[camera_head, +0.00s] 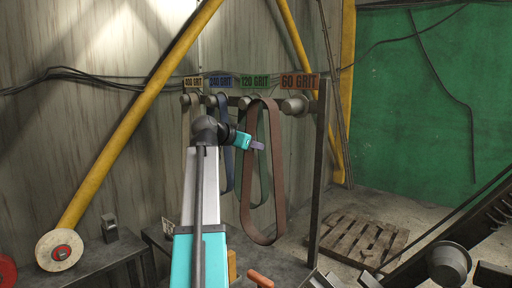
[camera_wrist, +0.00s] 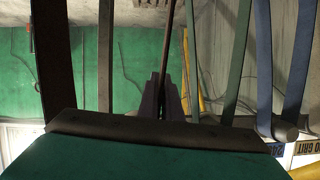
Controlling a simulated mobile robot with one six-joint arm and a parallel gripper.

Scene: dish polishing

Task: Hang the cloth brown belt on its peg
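The brown belt (camera_head: 278,170) is a long upright loop in the head view. Its top lies between the 120 GRIT and 60 GRIT pegs. My gripper (camera_head: 257,146) is at its left strand, in the upper half of the loop. In the wrist view, which is upside down, my fingers (camera_wrist: 166,100) close on a thin, edge-on brown strand (camera_wrist: 169,40). The other brown strand (camera_wrist: 52,60) is at the left there. The 60 GRIT peg (camera_head: 295,106) is bare, right of the belt. I cannot tell whether the belt's top touches any peg.
A green belt (camera_head: 264,180) and a blue belt (camera_head: 223,115) hang on neighbouring pegs to the left, close behind my arm. The rack's dark post (camera_head: 319,170) stands at the right. A wooden pallet (camera_head: 358,240) lies on the floor. A bench (camera_head: 100,265) is at lower left.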

